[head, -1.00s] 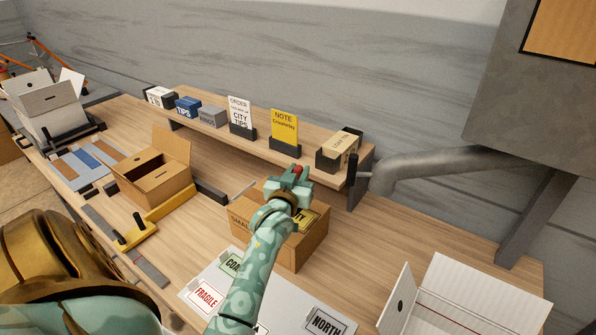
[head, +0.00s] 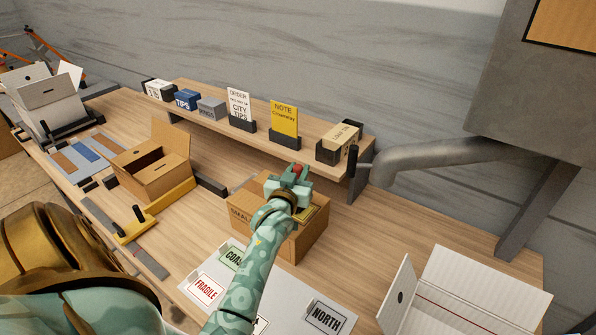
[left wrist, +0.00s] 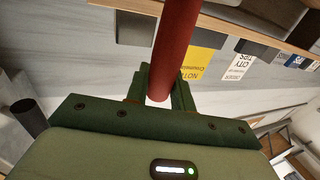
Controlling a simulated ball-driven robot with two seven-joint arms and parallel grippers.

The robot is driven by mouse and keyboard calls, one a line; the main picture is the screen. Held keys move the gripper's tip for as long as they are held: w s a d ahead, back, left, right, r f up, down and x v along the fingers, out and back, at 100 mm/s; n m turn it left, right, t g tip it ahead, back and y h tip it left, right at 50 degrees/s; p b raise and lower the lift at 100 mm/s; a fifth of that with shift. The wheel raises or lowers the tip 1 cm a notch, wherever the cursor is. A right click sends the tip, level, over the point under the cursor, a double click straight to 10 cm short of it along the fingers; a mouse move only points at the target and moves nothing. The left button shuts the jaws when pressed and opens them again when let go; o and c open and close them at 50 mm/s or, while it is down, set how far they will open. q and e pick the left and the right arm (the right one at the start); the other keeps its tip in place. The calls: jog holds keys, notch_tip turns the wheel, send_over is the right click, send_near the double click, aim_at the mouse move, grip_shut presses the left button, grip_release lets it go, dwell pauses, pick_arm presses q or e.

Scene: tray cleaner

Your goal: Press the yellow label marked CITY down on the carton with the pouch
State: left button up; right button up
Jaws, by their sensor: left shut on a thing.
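The brown carton (head: 304,241) stands on the bench in the middle of the head view, with dark printing on its left side. A yellow label (head: 308,213) lies on its top, largely hidden by my left gripper, so its lettering is not readable now. My left gripper (head: 294,174) is over the carton's top, shut on a red thing (head: 298,169). In the left wrist view that thing is a long red rod-like shape (left wrist: 176,45) between the fingers. I cannot tell whether it is the pouch, or whether it touches the label. My right gripper is out of view.
A sheet with loose labels (head: 265,283) lies in front of the carton. An open brown box (head: 152,178) stands left, an open white box (head: 480,290) at right. A raised shelf (head: 215,128) with signs and small boxes runs behind. A grey pipe (head: 430,165) is at right.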

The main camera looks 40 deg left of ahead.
pick_arm(q)
jog(key=shift+f, duration=0.35)
dwell(0.9)
jog(key=shift+s+a+r, duration=0.1)
jog(key=shift+a, duration=0.5)
jog(key=shift+p, duration=0.45)
jog(key=shift+a, duration=0.1)
